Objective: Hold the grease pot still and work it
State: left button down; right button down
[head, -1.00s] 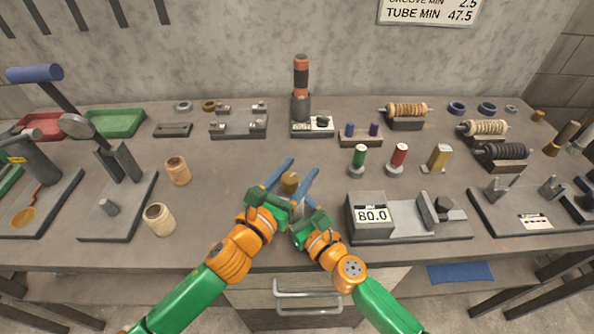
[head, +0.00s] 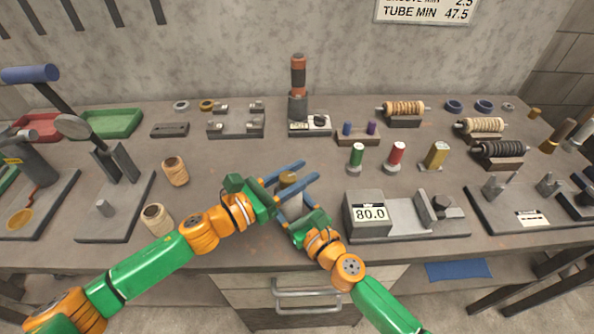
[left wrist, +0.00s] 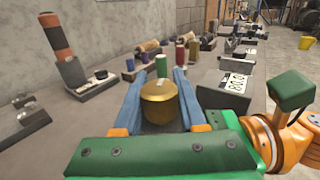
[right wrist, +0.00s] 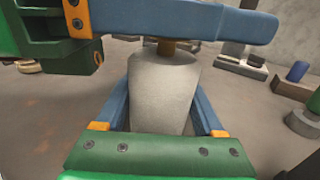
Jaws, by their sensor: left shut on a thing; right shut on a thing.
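The grease pot has a pale grey body (right wrist: 162,92) and a brass cap (left wrist: 159,101) on top. It stands upright near the table's front edge; in the head view its cap (head: 289,181) shows between blue fingers. My left gripper (head: 310,171) is shut on the cap, with one finger on each side, pointing right. My right gripper (head: 294,209) is shut on the grey body below it, coming from the front right. In the right wrist view the left gripper's finger (right wrist: 190,20) crosses just above the body. The pot's base is hidden.
Coloured plugs (head: 395,157) stand behind right. The table is clear just behind the pot.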

pick_arm(q)
jog(key=m+g+h, duration=0.1)
jog(key=g, duration=0.1)
jog(key=m+g, duration=0.1)
jog(key=g, duration=0.1)
jog(key=m+g+h, duration=0.1)
jog(key=m, duration=0.1)
jog(key=shift+s+d+g+h, duration=0.2)
jog(key=shift+s+g+h, duration=0.1)
jog(key=shift+g, duration=0.1)
jog(key=shift+s+m+g+h, duration=0.15)
jog(key=shift+m+g, duration=0.4)
jog(key=shift+g, duration=0.3)
jog(key=shift+s+m+g+h, duration=0.15)
jog(key=shift+m+g, duration=0.4)
jog(key=shift+g, duration=0.3)
jog(key=shift+s+d+g, duration=0.1)
jog(key=shift+s+g, duration=0.05)
jog(key=shift+g, duration=0.15)
jog(key=shift+c, duration=2.3)
grip_release()
jog(key=a, duration=1.2)
jog(key=shift+s, duration=0.3)
jog(key=shift+w, duration=0.1)
